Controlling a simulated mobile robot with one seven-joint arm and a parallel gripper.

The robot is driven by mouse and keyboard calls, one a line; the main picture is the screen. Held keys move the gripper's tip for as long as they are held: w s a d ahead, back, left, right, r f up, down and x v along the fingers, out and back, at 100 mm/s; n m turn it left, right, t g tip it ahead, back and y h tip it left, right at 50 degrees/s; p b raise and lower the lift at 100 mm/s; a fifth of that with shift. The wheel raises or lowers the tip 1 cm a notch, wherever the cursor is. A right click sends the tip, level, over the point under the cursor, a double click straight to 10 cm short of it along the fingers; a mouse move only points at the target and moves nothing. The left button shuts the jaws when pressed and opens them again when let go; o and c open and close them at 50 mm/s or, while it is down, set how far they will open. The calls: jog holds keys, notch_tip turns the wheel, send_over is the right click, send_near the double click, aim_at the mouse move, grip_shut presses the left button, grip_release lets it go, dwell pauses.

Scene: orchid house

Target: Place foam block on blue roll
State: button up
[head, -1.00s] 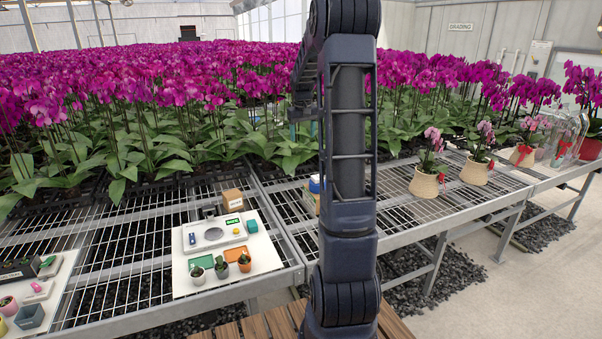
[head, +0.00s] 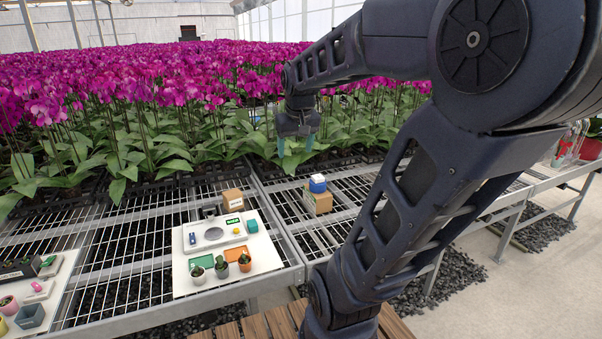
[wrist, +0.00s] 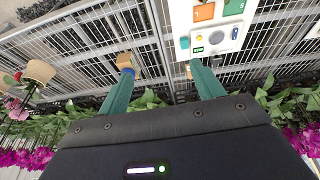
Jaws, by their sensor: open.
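A teal block (head: 252,226), likely the foam block, sits on the white board (head: 182,282) beside the scale. It also shows in the wrist view (wrist: 184,43). A blue and white item (head: 318,184), likely the blue roll, sits on a cardboard box (head: 319,203) on the mesh bench. In the wrist view, the blue item (wrist: 127,71) is partly hidden by a finger. My gripper (head: 296,145) is open and empty, raised above the bench near the orchids. Its teal fingers are spread apart in the wrist view (wrist: 160,70).
The board holds a scale (head: 214,234), several small pots, green and orange mats, and small blue and yellow items. Another cardboard box (head: 232,199) stands behind it. Dense orchids (head: 200,140) fill the back. Bare mesh (head: 130,240) lies left of the board.

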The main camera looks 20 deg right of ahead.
jog(key=s+a+f, duration=0.2)
jog(key=s+f, duration=0.1)
jog(key=s, duration=0.6)
jog(key=shift+s+a+f+t, duration=0.15)
jog(key=shift+s+f+t, duration=0.1)
jog(key=shift+t, duration=0.15)
